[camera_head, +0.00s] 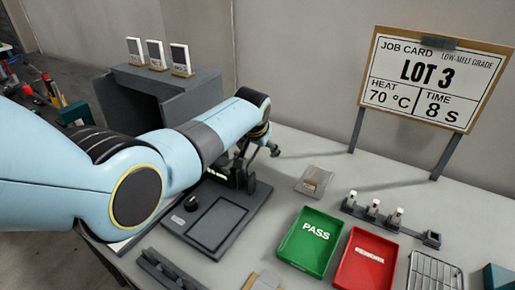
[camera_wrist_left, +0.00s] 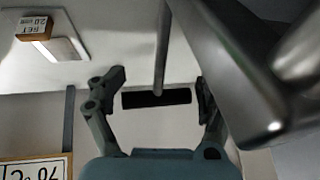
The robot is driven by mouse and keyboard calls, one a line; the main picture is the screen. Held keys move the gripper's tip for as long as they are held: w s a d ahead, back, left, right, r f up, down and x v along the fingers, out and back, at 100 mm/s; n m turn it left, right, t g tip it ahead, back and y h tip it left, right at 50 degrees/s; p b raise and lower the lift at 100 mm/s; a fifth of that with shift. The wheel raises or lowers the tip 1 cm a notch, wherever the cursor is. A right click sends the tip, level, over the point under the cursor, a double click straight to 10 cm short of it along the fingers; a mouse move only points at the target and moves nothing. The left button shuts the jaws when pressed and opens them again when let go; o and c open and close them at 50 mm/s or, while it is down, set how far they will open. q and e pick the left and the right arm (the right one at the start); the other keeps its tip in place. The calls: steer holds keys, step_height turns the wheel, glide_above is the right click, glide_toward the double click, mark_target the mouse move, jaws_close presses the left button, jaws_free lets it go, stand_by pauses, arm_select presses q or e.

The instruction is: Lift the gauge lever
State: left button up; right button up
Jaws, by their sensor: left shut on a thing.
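The gauge (camera_head: 247,208) is a dark base plate with a round knob and a black upright at its back. The upright is partly hidden behind my left arm in the head view. My left gripper (camera_head: 256,150) is at the upper back of the gauge. In the left wrist view, its two fingers stand at the ends of a black bar (camera_wrist_left: 156,98), which I take for the gauge lever's grip. A grey rod (camera_wrist_left: 161,45) shows above the bar. The gripper is shut on the lever. My right gripper is not in view.
A small block (camera_head: 311,183) on a pale plate lies right of the gauge. A green PASS tray (camera_head: 311,252), a red tray (camera_head: 365,267) and a wire rack (camera_head: 434,272) stand in front right. A job card (camera_head: 432,83) stands behind. A grey housing (camera_head: 190,92) is at back left.

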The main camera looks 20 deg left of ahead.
arm_select(q)
steer(key=shift+w+d+r, duration=0.15)
steer(key=o, duration=1.6)
steer(key=shift+d, duration=0.1)
steer(key=shift+o, duration=0.4)
steer(key=v, duration=1.1)
steer(key=shift+s+r, duration=0.3)
